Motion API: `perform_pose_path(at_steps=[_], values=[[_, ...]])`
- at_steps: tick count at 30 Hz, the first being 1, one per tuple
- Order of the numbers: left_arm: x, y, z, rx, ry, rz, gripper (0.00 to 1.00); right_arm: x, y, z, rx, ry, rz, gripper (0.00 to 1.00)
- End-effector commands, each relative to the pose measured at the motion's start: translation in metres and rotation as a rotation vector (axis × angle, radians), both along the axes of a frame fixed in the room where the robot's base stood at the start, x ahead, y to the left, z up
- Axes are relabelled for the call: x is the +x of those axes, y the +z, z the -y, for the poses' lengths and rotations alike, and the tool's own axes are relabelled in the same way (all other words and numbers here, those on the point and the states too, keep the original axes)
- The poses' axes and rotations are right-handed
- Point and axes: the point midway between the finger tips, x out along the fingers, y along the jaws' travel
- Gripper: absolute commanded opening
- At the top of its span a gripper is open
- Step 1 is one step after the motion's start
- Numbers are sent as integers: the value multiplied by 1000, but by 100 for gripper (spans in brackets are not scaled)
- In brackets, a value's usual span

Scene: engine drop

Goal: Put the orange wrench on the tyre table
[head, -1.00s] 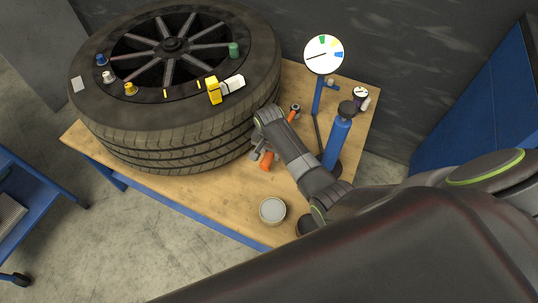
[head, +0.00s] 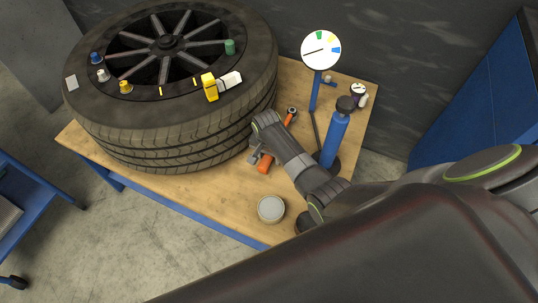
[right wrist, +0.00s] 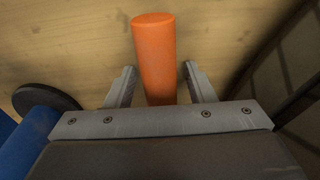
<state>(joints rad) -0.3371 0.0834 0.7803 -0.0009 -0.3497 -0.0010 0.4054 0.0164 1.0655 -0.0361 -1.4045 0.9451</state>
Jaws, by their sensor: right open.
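The orange wrench (head: 264,164) lies on the wooden top of the tyre table (head: 209,196), between the tyre and the blue pump. Its metal head (head: 292,110) points to the back, and my right arm hides part of its middle. My right gripper (head: 254,157) is low over the wrench. In the right wrist view the orange handle (right wrist: 154,55) lies between the two open fingers (right wrist: 160,80), with a gap on each side. I cannot tell how far the fingers are above the table. My left gripper is not in view.
A large tyre (head: 180,135) with small coloured parts on it covers the table's left. Bare wood shows at the front.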

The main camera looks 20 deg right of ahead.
Motion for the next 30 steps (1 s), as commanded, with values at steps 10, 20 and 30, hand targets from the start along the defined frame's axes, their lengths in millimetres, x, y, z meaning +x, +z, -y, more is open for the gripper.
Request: perform_pose_path(at_steps=[10, 20, 30], values=[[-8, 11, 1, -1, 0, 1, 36, -2, 39, -2, 1, 0, 3, 49], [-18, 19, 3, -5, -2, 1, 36, -5, 103, -6, 0, 0, 3, 49], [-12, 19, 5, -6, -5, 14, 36, -7, 122, -8, -1, 0, -1, 49]])
